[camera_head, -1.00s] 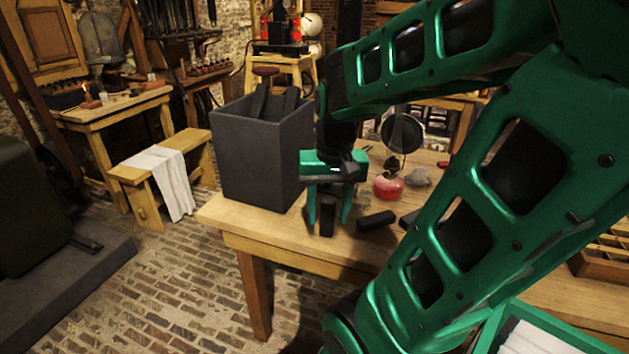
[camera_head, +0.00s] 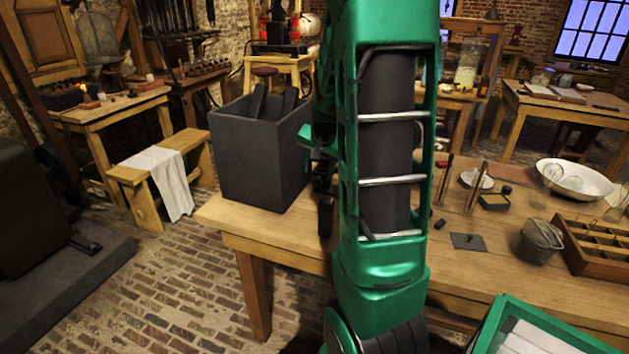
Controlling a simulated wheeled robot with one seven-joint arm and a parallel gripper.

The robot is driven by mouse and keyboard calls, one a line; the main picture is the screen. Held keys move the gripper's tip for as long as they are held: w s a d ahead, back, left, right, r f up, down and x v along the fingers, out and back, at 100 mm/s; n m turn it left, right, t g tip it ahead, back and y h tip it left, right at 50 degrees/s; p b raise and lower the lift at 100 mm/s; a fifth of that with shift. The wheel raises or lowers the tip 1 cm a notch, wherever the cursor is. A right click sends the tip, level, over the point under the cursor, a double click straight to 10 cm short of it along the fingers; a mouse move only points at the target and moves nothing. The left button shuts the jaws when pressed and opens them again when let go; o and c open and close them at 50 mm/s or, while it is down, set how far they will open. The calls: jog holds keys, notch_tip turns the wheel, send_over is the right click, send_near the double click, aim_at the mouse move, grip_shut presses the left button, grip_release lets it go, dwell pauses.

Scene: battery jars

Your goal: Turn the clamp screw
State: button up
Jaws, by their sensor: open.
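My gripper (camera_head: 309,143) is mostly hidden behind my own green arm; only a green edge of it shows, beside the right wall of the dark grey jar. Its fingertips are hidden, and I see nothing held. The tall square jar (camera_head: 255,155) stands on the left end of the wooden table (camera_head: 260,222), with dark plates (camera_head: 272,103) sticking up inside. A small dark block (camera_head: 326,214) stands near the table's front edge, just left of my arm. I cannot make out the clamp screw; it may be hidden or too small to tell.
Right of my arm, the table holds a metal pot (camera_head: 538,241), a white bowl (camera_head: 574,178), a compartment tray (camera_head: 600,246), a dark flat plate (camera_head: 468,241) and upright rods (camera_head: 476,188). A green-rimmed box (camera_head: 545,325) is at the lower right.

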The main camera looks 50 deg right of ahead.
aim_at(316, 179)
jog(key=shift+x, duration=2.9)
jog(key=c, duration=1.1)
